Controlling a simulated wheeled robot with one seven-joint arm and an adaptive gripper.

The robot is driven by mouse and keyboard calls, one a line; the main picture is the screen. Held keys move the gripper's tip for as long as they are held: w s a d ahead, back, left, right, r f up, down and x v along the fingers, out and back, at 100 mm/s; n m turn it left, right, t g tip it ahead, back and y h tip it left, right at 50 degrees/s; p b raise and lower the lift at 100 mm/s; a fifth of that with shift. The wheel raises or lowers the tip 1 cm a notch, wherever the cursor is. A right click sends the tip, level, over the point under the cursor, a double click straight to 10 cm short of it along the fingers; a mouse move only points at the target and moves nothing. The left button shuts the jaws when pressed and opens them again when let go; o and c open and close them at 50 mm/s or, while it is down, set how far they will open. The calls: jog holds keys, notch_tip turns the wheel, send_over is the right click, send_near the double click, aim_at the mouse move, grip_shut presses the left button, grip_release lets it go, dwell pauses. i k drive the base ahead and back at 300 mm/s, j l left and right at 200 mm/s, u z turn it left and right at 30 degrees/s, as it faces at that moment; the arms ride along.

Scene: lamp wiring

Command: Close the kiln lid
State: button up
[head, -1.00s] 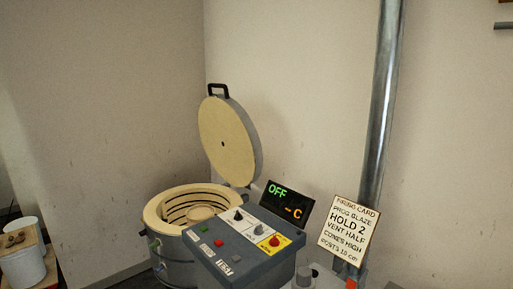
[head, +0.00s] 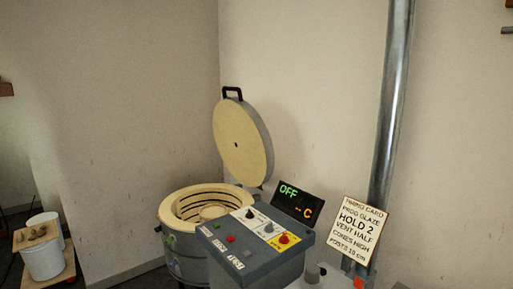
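The kiln (head: 176,240) is a grey round drum with a cream brick rim, standing left of centre in the head view. Its lid (head: 242,142) is open, tilted up and back at the rear of the kiln near the wall. My gripper is not in view.
A grey control box (head: 250,262) with knobs and buttons stands in front of the kiln's right side. Behind it are a display (head: 298,203) reading OFF, a firing card (head: 355,228) and a metal pipe (head: 392,110). White buckets (head: 43,260) stand at far left.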

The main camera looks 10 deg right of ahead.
aim_at(244, 143)
jog(key=i+j, duration=0.15)
jog(key=j, duration=0.2)
jog(key=i+j, duration=0.15)
jog(key=j, duration=0.2)
jog(key=i+j, duration=0.15)
jog(key=j, duration=0.2)
jog(key=i+j, duration=0.1)
jog(key=j, duration=0.25)
jog(key=i+j, duration=0.15)
jog(key=j, duration=0.25)
jog(key=i+j, duration=0.3)
jog(key=i, duration=0.25)
jog(key=i+j, duration=0.35)
jog(key=i, duration=0.2)
jog(key=i+j, duration=0.3)
jog(key=i, duration=0.25)
jog(key=i+l, duration=0.2)
jog(key=i, duration=0.15)
jog(key=i+l, duration=0.25)
jog(key=i, duration=0.1)
